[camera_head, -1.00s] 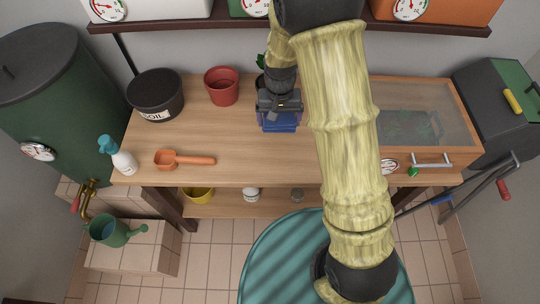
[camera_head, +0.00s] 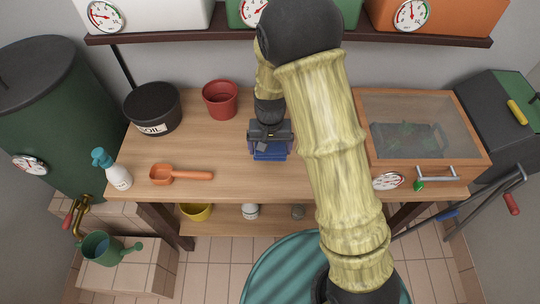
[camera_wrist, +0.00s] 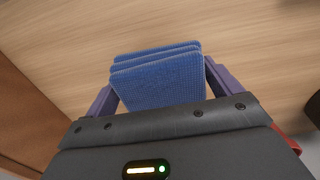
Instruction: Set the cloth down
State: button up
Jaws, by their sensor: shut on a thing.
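A folded blue cloth (camera_wrist: 160,78) is between the two purple fingers of my gripper (camera_wrist: 160,85) in the wrist view, with wood grain behind it. In the head view the cloth (camera_head: 269,154) shows below my gripper (camera_head: 269,146), over the middle of the wooden bench (camera_head: 225,172). My gripper is shut on the cloth. I cannot tell whether the cloth touches the bench top.
An orange scoop (camera_head: 180,174) and a spray bottle (camera_head: 113,168) are at the left of the bench. A soil bucket (camera_head: 152,112) and a red pot (camera_head: 220,99) stand behind. A glass-lidded wooden box (camera_head: 425,157) is at the right. The bench around the cloth is clear.

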aim_at(270, 155)
jog(key=shift+f, duration=0.35)
jog(key=shift+f, duration=1.85)
jog(key=shift+s, duration=0.1)
jog(key=shift+f, duration=0.2)
jog(key=o, duration=0.7)
jog(key=shift+r, duration=0.1)
